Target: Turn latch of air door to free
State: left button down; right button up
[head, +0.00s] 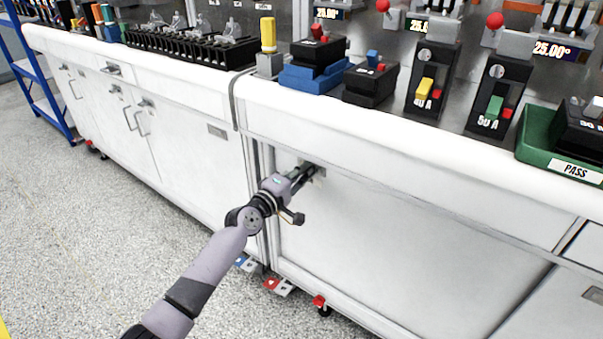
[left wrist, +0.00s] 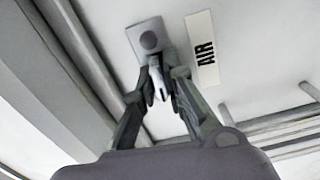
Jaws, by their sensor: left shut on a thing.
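The air door (head: 400,240) is a white panel under the right-hand bench. In the left wrist view, a label reading AIR (left wrist: 203,50) is on the white door, beside a grey latch plate with a round boss (left wrist: 149,40). The latch handle (left wrist: 158,80) sticks out below the boss, between my fingers. My left gripper (head: 310,170) is at the upper left corner of the door in the head view; it also shows in the left wrist view (left wrist: 160,84), shut on the latch handle. The fingers hide part of the latch. My right gripper is not in view.
Above the door is the white bench edge (head: 380,145). On the bench stand breakers, a blue block (head: 313,77) and a green tray (head: 533,132) with a PASS label. Another cabinet (head: 190,150) adjoins at left. The speckled floor (head: 90,230) in front is clear.

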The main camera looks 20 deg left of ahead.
pick_arm(q)
jog(key=shift+m, duration=0.4)
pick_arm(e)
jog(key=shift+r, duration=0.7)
pick_arm(q)
jog(key=shift+f, duration=0.1)
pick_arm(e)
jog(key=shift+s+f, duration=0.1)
